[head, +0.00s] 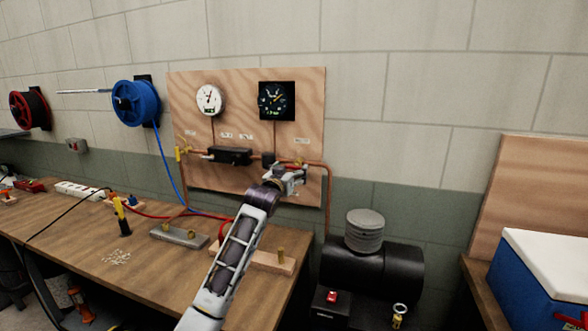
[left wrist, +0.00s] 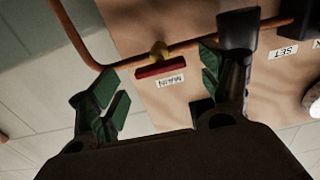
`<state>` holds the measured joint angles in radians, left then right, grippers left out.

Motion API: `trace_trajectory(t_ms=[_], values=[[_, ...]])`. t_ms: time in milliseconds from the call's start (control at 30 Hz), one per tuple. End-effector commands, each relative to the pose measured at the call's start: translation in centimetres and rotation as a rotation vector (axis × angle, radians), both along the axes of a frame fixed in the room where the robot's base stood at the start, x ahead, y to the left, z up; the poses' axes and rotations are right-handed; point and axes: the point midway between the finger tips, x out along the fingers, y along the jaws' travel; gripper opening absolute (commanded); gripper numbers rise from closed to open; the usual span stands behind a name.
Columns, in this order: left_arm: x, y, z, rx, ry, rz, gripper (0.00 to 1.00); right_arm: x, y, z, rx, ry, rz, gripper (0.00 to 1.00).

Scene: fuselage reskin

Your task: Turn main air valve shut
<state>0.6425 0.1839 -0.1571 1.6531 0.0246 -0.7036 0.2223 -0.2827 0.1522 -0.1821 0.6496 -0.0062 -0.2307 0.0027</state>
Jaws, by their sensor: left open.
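The main air valve shows in the left wrist view as a red bar handle (left wrist: 161,69) with a brass body (left wrist: 158,49) on a copper pipe. The handle lies roughly along the pipe. A "MAIN" label (left wrist: 171,81) is beside it, upside down in this view. My left gripper (left wrist: 160,80) is open, with its green-padded fingers on either side of the handle and no visible contact. In the head view my left gripper (head: 295,178) is at the lower right of the plywood panel, just in front of the valve and partly covering it. My right gripper is out of view.
The panel (head: 245,88) carries a white gauge (head: 209,99), a dark gauge (head: 276,101) and a black regulator block (head: 230,156). A workbench (head: 75,235) with hoses and tools is below. A black compressor tank (head: 385,270) stands to the right.

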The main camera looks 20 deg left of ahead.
Motion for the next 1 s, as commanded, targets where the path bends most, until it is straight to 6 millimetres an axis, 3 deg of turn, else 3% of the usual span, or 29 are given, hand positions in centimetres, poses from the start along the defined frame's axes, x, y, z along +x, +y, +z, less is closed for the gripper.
trace_trajectory(t_ms=[200, 500, 967, 1000], values=[[1.7, -0.1, 0.0, 0.000, 0.000, 0.000, 0.79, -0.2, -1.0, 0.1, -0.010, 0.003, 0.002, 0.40], [3.5, -0.2, 0.0, 0.001, 0.001, 0.000, 0.79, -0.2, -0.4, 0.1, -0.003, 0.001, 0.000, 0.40], [3.9, -0.2, 0.0, 0.000, 0.001, 0.000, 0.79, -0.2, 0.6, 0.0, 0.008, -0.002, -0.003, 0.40], [3.9, -0.2, 0.0, 0.000, 0.001, 0.000, 0.75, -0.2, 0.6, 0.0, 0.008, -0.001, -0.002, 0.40]])
